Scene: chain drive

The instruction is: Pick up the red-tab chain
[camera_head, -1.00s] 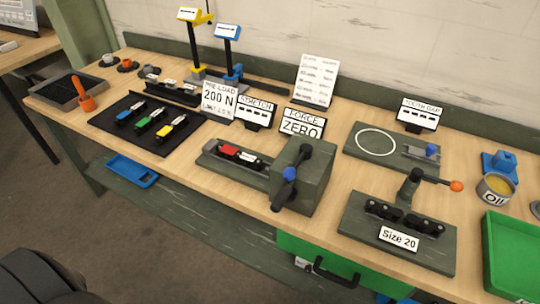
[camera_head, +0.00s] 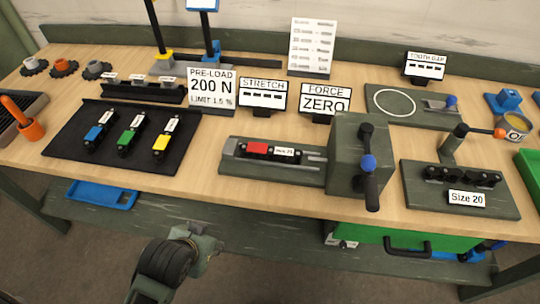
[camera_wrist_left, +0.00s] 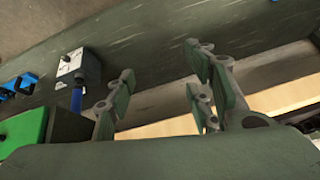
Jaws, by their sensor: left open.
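The red-tab chain (camera_head: 258,148) is a short dark chain with a red tab and a small white label. It lies in the slot of the grey-green stretch fixture (camera_head: 236,172), left of the fixture's block. My left gripper (camera_head: 212,246) is low in front of the bench's front edge, below the chain and apart from it. In the left wrist view its two fingers (camera_wrist_left: 165,88) are spread with nothing between them. The chain cannot be made out in that view. My right gripper is not in view.
A black mat (camera_head: 62,150) holds blue, green and yellow tab chains. A block with a blue-knobbed lever (camera_head: 368,162) stands right of the red-tab chain. Signs (camera_head: 262,94) stand behind it. A blue tray (camera_head: 102,195) lies on the lower shelf.

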